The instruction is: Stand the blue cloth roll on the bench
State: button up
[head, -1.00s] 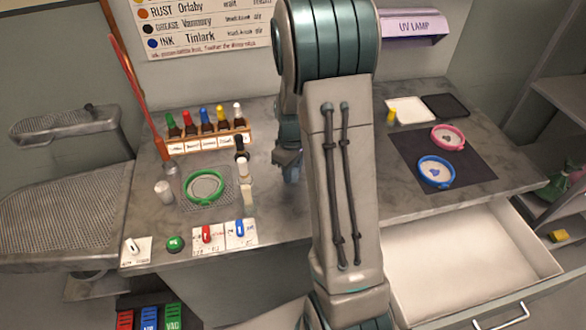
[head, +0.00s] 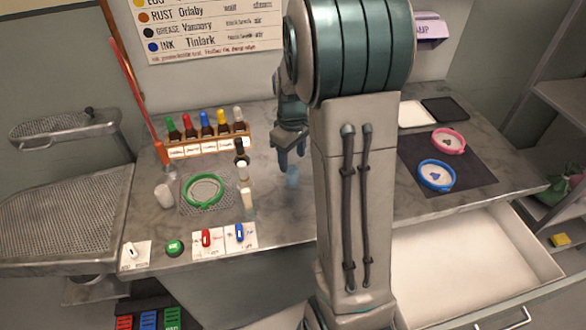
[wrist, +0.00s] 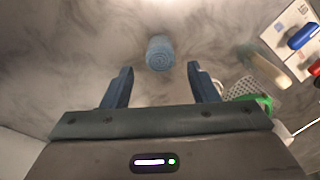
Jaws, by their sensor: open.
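The blue cloth roll (head: 292,177) is on the grey bench (head: 270,213), just below my gripper (head: 290,158) in the head view. It looks upright there, but it is small and faint. In the wrist view the roll (wrist: 160,52) shows its spiral end toward my gripper (wrist: 160,80). It lies centred between the lines of the two fingers and beyond their tips, with clear gaps on both sides. My gripper is open and empty, with nothing between the fingers.
Left of the roll are dark and pale bottles (head: 243,170), a green hoop (head: 203,190) on a mesh tray, and switches (head: 239,233) at the front edge. Right of my arm are a dark mat (head: 475,178) with two hoops and an open drawer (head: 470,250). Bench around the roll is clear.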

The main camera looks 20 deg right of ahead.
aim_at(292, 170)
notch_tip(292, 170, up, 4)
jog(key=shift+r, duration=0.15)
jog(key=s+a+r+m+t, duration=0.1)
jog(key=s+a+r, duration=0.1)
jog(key=s, duration=0.4)
jog(key=s+a+r+m+t, duration=0.1)
jog(key=s+a+m, duration=0.1)
jog(key=s+a, duration=0.2)
jog(key=s+a+r+m+t, duration=0.1)
jog(key=s+a+r+m, duration=0.1)
jog(key=s, duration=0.6)
jog(key=shift+s+a+r, duration=0.2)
jog(key=shift+a+r, duration=0.1)
jog(key=shift+a, duration=0.45)
jog(key=shift+c, duration=0.3)
